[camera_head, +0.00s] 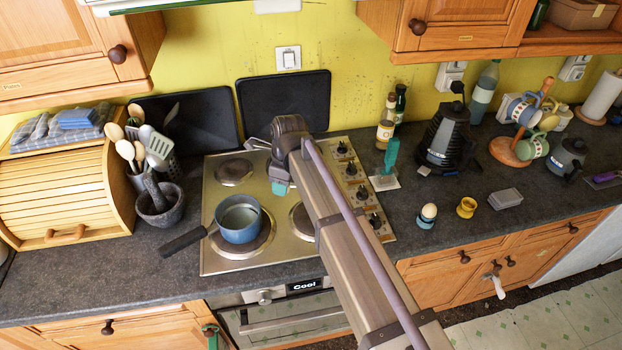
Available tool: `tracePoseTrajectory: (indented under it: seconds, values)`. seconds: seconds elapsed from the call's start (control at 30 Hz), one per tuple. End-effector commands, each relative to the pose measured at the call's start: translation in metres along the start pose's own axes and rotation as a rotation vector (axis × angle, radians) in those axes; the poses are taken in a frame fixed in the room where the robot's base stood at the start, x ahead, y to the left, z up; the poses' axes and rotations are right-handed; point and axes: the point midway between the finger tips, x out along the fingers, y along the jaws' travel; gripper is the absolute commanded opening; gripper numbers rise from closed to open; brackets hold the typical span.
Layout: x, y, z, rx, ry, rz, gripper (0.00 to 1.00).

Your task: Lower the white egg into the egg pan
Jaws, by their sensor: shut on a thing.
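The egg pan is a small blue saucepan (239,235) with a dark handle, standing on the front left hotplate. My gripper (280,187) is above the hob, to the right of the pan and apart from it. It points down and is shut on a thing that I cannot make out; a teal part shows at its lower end. No white egg shows clearly at the gripper. A pale egg (429,211) sits upright in a blue egg cup (426,222) on the right counter; I cannot tell whether it is the task's egg.
A yellow egg cup (466,207) and a grey box (505,198) stand on the right counter. A stone mortar (163,208) and a utensil holder stand left of the hob. Bottles (386,122) and a dark kettle (445,135) stand to the right. My arm crosses the hob's right side.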

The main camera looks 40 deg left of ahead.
Motion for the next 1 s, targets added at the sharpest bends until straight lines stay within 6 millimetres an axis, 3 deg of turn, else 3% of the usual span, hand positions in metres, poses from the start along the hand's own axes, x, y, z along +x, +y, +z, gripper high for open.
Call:
tracePoseTrajectory:
  seconds: [0.2,0.4,0.6,1.0]
  values:
    - [0.018,0.017,0.052,-0.003,0.000,0.001,0.20]
    - [0.029,0.029,0.088,-0.002,-0.001,0.000,0.20]
    - [0.031,0.034,0.100,0.000,-0.001,0.000,0.20]
    - [0.031,0.034,0.100,0.000,-0.001,0.000,0.20]
